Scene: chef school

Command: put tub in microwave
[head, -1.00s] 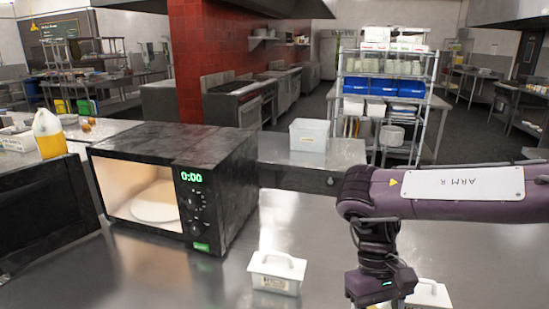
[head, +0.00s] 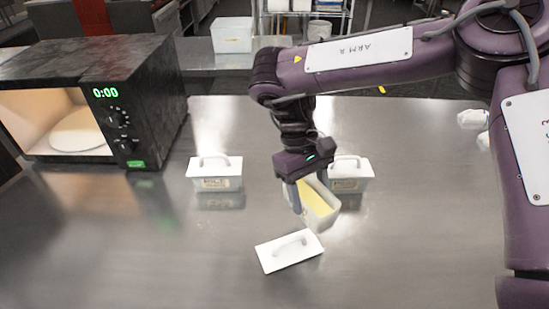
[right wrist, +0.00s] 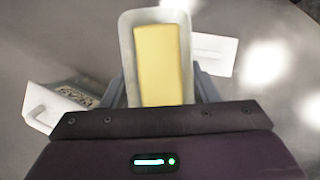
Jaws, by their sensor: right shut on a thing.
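An open white tub (head: 331,219) with a yellow block (head: 318,200) in it is held, tilted, by my right gripper (head: 305,190) near the middle of the counter. The right wrist view shows the same tub (right wrist: 127,50) between the two fingers. Whether its base is clear of the counter is hard to tell. A white lid with a handle (head: 272,262) lies on the counter in front of the tub. The black microwave (head: 160,100) at the left is open at its front, with a pale round plate (head: 76,132) inside and 0:00 on its display. My left gripper is out of view.
Two lidded white tubs stand on the metal counter, one (head: 214,180) right of the microwave and one (head: 352,185) just behind the held tub. Small white items (head: 472,118) lie at the far right. The counter before the microwave is clear.

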